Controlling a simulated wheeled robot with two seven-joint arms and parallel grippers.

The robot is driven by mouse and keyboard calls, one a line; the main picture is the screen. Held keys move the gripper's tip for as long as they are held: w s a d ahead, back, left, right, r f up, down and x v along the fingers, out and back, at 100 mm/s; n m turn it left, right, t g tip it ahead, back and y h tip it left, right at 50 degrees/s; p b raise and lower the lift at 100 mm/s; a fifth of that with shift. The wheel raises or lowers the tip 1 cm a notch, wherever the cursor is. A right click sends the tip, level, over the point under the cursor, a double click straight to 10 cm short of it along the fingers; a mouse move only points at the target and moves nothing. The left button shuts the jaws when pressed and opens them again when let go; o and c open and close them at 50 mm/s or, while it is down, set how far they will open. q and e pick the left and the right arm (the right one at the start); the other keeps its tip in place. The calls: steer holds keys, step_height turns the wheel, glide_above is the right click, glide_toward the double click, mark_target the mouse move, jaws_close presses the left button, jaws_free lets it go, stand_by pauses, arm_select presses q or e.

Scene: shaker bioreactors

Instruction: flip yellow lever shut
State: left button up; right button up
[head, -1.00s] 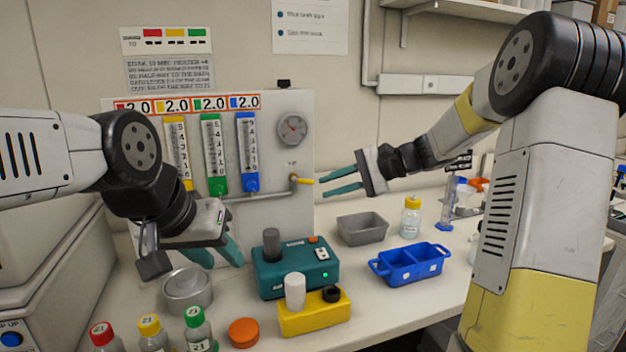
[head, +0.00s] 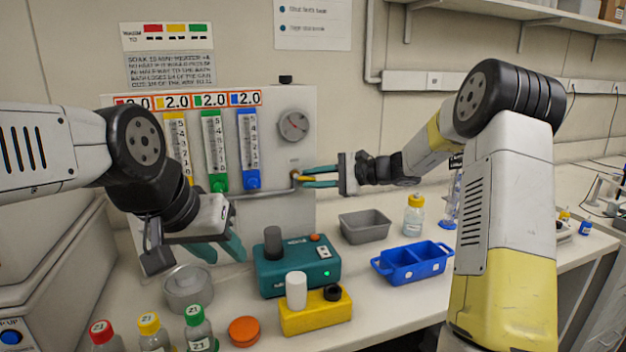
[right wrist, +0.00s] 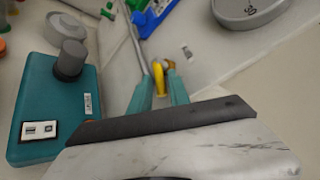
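The yellow lever (head: 304,178) sticks out to the right from the end of the pipe on the flow-meter panel (head: 290,215), below the round gauge (head: 293,126). It also shows in the right wrist view (right wrist: 158,79), lying between the two teal fingers. My right gripper (head: 316,176) is open around the lever, one finger above and one below in the head view; in the right wrist view a gap shows between fingers and lever. My left gripper (head: 222,248) is open and empty in front of the panel's left part, above the metal dish (head: 188,288).
A teal device (head: 298,272), a yellow block (head: 316,315), a grey tray (head: 364,228), a blue two-part bin (head: 411,262) and a yellow-capped bottle (head: 413,216) stand on the bench below. Capped bottles (head: 198,333) line the front left.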

jaws_close()
steer(key=shift+r+n+h, duration=0.5)
steer(key=shift+n+h, duration=0.1)
steer(key=shift+h, duration=0.6)
jaws_free()
